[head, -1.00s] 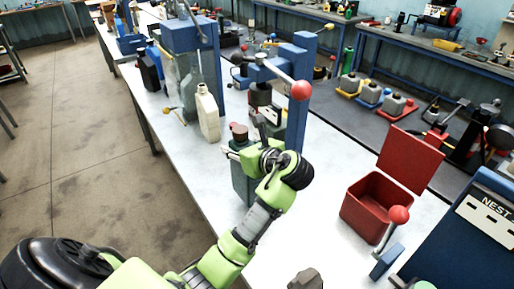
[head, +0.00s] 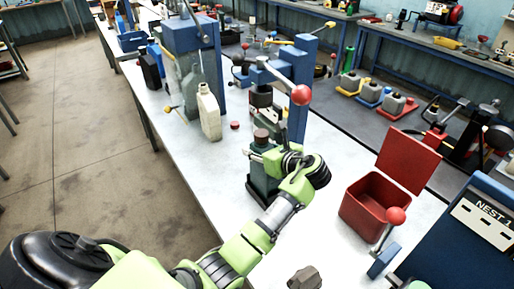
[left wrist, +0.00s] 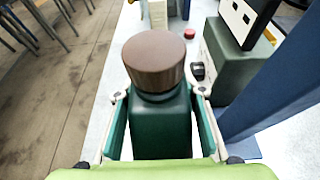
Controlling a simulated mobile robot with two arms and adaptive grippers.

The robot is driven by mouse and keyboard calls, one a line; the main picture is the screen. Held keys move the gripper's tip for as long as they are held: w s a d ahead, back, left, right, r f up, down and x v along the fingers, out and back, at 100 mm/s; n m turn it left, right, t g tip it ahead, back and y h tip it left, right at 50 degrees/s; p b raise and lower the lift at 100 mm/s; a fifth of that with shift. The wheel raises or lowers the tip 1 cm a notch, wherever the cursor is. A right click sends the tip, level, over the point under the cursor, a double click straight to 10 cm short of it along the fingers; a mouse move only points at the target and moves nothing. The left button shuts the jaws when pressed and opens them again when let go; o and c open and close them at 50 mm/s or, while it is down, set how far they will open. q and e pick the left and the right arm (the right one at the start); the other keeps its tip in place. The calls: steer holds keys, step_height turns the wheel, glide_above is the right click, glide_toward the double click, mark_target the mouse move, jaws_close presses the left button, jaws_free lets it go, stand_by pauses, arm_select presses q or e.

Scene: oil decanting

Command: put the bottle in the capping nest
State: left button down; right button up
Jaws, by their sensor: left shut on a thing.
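A dark green bottle (head: 258,166) with a brown cap (head: 261,135) stands upright in my left gripper (head: 268,158), at the front of a blue lever press (head: 299,75). In the left wrist view the bottle (left wrist: 160,125) sits between the two green finger pads of the left gripper (left wrist: 160,118), which is shut on it. The brown cap (left wrist: 153,60) is above the fingers. My right gripper is not in view.
A cream jug (head: 209,112) and a small red cap (head: 235,125) stand behind the bottle. The press's red lever knob (head: 301,95) overhangs nearby.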

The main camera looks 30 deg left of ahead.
arm_select(q)
steer(key=shift+r, duration=0.2)
steer(key=c, duration=1.3)
jaws_free()
steer(key=shift+f, duration=0.15)
steer(key=shift+s, duration=0.1)
steer(key=shift+d, duration=0.15)
steer(key=shift+b+v, duration=0.9)
steer(key=shift+v, duration=5.05)
